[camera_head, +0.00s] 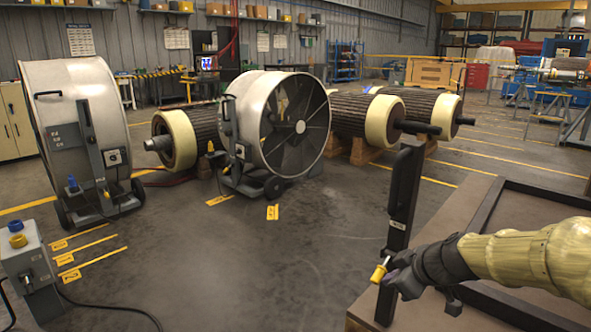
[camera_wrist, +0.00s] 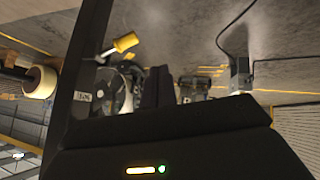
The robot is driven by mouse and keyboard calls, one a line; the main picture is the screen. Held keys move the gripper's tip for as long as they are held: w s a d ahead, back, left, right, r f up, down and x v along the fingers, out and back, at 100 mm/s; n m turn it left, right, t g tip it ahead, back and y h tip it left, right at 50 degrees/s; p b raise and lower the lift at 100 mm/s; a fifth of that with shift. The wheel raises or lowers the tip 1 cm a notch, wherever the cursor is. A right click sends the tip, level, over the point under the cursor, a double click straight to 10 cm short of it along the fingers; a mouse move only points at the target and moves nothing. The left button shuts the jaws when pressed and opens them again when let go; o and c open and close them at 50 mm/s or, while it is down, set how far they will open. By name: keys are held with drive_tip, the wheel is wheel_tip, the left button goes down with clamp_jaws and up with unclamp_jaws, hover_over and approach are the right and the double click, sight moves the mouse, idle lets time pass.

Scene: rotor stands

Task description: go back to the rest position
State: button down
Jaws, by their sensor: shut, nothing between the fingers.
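My gripper (camera_head: 396,280) is at the lower right of the head view, at the end of my arm in its yellowish sleeve. In the wrist view its dark fingers (camera_wrist: 158,84) are together with nothing between them. A dark upright post (camera_head: 402,205) stands right by it, on the near side of a brown frame. A small yellow-handled lever (camera_head: 379,272) sits low on the post, close to the fingertips. In the wrist view the yellow handle (camera_wrist: 125,42) shows left of the fingers and apart from them. The post (camera_wrist: 82,60) runs along the left there.
The brown bench frame (camera_head: 470,200) lies under and behind my arm. Two large drum fans (camera_head: 85,100) (camera_head: 255,125) and dark rotors (camera_head: 350,115) stand further back. A grey control box (camera_head: 24,255) with a cable is at lower left. The middle floor is clear.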

drive_tip(key=s+a+m+g+h+p, duration=0.1)
drive_tip(key=s+a+m+g+p, duration=0.1)
drive_tip(key=s+a+m+p, duration=0.3)
drive_tip(key=s+r+m+g+h+p, duration=0.1)
drive_tip(key=s+m+p, duration=0.15)
drive_tip(key=s, duration=0.35)
drive_tip(key=s+a+m+g+h+p, duration=0.2)
drive_tip(key=s+a+p, duration=0.15)
drive_tip(key=s, duration=0.25)
drive_tip(key=w+p+v, duration=0.2)
drive_tip(key=p+v, duration=1)
drive_tip(key=p, duration=0.1)
drive_tip(key=w+d+r+p+v, duration=0.1)
drive_tip(key=w+p+v, duration=0.2)
drive_tip(key=p+v, duration=0.9)
drive_tip(key=w+d+r+p+v, duration=0.1)
drive_tip(key=w+p+v, duration=0.2)
drive_tip(key=p+v, duration=1)
drive_tip(key=shift+w+d+p, duration=0.2)
drive_tip(key=shift+w+p, duration=0.1)
drive_tip(key=shift+w, duration=0.05)
drive_tip(key=shift+f, duration=0.1)
drive_tip(key=shift+w, duration=0.1)
